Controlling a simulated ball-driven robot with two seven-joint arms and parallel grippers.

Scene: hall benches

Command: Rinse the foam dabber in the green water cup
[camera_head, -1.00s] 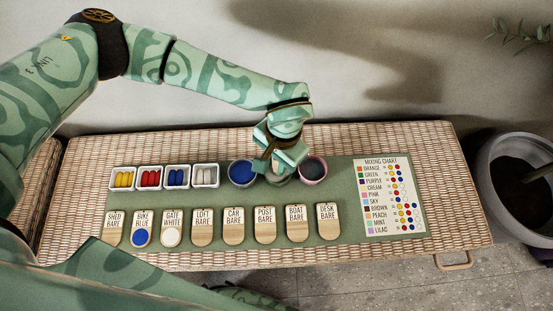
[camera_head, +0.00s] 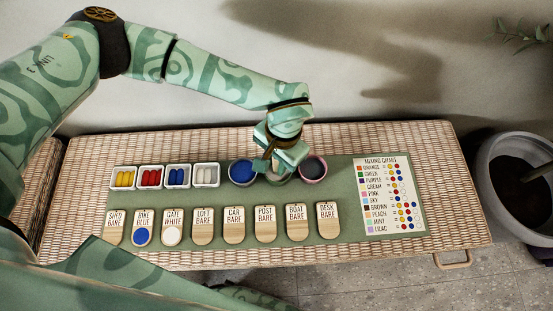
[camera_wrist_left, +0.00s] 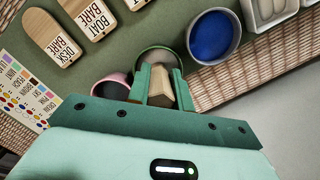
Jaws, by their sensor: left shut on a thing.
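My left gripper (camera_head: 279,168) points down over the green cup (camera_head: 281,181), between the blue-filled cup and the pink cup. In the left wrist view the gripper (camera_wrist_left: 160,84) is shut on the tan, block-like handle of the foam dabber (camera_wrist_left: 160,92). The green cup's rim (camera_wrist_left: 143,52) shows just beyond the fingers, with greyish content. The dabber's foam end is hidden by the fingers and handle, so I cannot tell how deep it sits in the cup. My right gripper is not in view.
The blue-filled cup (camera_head: 242,173) and the pink cup (camera_head: 313,169) stand close on either side. Paint trays (camera_head: 206,176) are to the left. Wooden tags (camera_head: 234,225) line the mat's front; BIKE has a blue spot, GATE a white one. A mixing chart (camera_head: 388,195) lies right.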

